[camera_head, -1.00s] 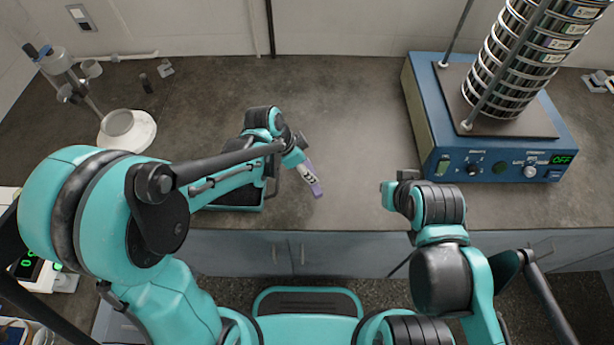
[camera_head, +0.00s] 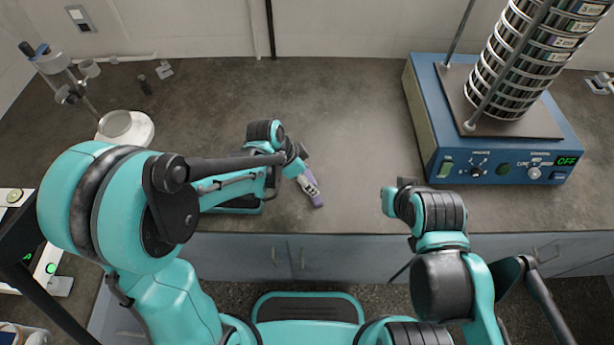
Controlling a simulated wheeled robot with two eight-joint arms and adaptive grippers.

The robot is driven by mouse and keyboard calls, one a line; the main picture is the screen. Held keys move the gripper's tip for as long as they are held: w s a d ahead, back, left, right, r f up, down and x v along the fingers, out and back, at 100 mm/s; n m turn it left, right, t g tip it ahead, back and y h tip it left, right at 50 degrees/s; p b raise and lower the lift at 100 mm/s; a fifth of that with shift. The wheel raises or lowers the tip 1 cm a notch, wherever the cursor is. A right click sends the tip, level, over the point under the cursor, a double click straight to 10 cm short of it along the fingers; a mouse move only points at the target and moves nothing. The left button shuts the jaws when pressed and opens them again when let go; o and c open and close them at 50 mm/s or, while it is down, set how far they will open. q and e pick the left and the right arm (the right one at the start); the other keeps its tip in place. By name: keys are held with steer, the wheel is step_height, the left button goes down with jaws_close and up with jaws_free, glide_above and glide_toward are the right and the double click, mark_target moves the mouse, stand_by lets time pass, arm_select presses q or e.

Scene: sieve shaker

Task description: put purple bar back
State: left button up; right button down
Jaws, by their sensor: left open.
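A dark and teal holder-like block (camera_head: 240,209) shows partly behind my left forearm.
A blue sieve shaker (camera_head: 490,160) with a tall sieve stack (camera_head: 510,75) stands at the right; its display reads OFF. A white round dish (camera_head: 126,128) and a stand are at the left. The counter's middle (camera_head: 345,110) is clear.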

arm_select(q)
steer(key=shift+r, duration=0.1)
steer(key=shift+a+r+p, duration=0.1)
steer(key=shift+r+p, duration=0.25)
steer(key=p+v, duration=0.4)
steer(key=v, duration=0.8)
steer(key=s+a+r+n+t+y, duration=0.4)
steer(key=s+a+r+n+t, duration=0.1)
steer(key=s+a+n, duration=0.5)
steer(key=a+n, duration=0.2)
steer(key=n, duration=0.1)
steer(key=shift+a+r, duration=0.35)
steer(key=shift+a, duration=0.05)
